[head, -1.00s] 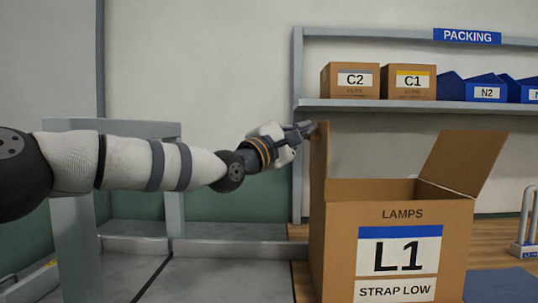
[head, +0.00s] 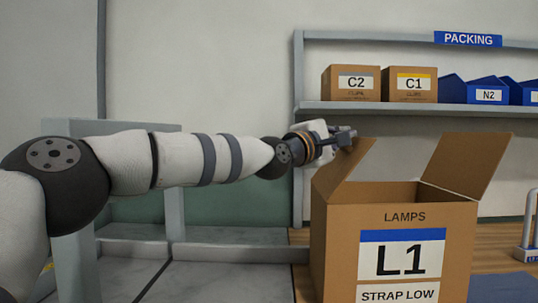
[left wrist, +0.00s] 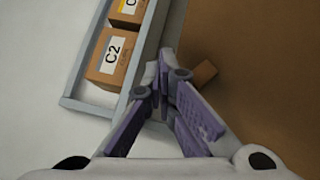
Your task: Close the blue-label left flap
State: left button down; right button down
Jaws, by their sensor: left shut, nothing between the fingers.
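The cardboard box (head: 340,225) with the blue-barred L1 label (head: 402,255) stands open at the right of the head view. Its left flap (head: 342,171) leans inward over the opening, partly folded. Its right flap (head: 468,163) stands up and tilts outward. My left gripper (head: 350,136) is shut and empty at the upper edge of the left flap, on its outer side; it seems to touch it. In the left wrist view the fingertips (left wrist: 165,78) are together beside a large brown cardboard surface (left wrist: 262,70). My right gripper is not in view.
A shelf (head: 400,105) behind holds boxes C2 (head: 350,83) and C1 (head: 410,84) and blue bins (head: 487,90). A grey frame (head: 72,240) stands at left. A grey handle-like object (head: 529,225) is at the right edge.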

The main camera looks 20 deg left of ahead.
pick_arm(q)
jog(key=shift+w+d+f+m+g, duration=0.15)
jog(key=shift+d+f+m+g, duration=0.1)
jog(key=shift+d+m+g, duration=0.3)
jog(key=shift+w+d+f+m+g, duration=0.15)
jog(key=shift+d+f+m+g, duration=0.15)
jog(key=shift+d, duration=0.3)
jog(key=shift+w+d+f+m+g+y, duration=0.3)
jog(key=shift+d+f+m+g+y, duration=0.3)
jog(key=shift+d+f+m, duration=0.3)
jog(key=shift+w+d+f+m+g+y, duration=0.25)
jog(key=shift+d+f+m+g+y, duration=0.35)
jog(key=shift+d+f, duration=0.5)
jog(key=shift+f, duration=0.05)
jog(key=shift+w+d+f, duration=0.15)
jog(key=shift+d+f, duration=0.25)
jog(key=shift+f, duration=0.35)
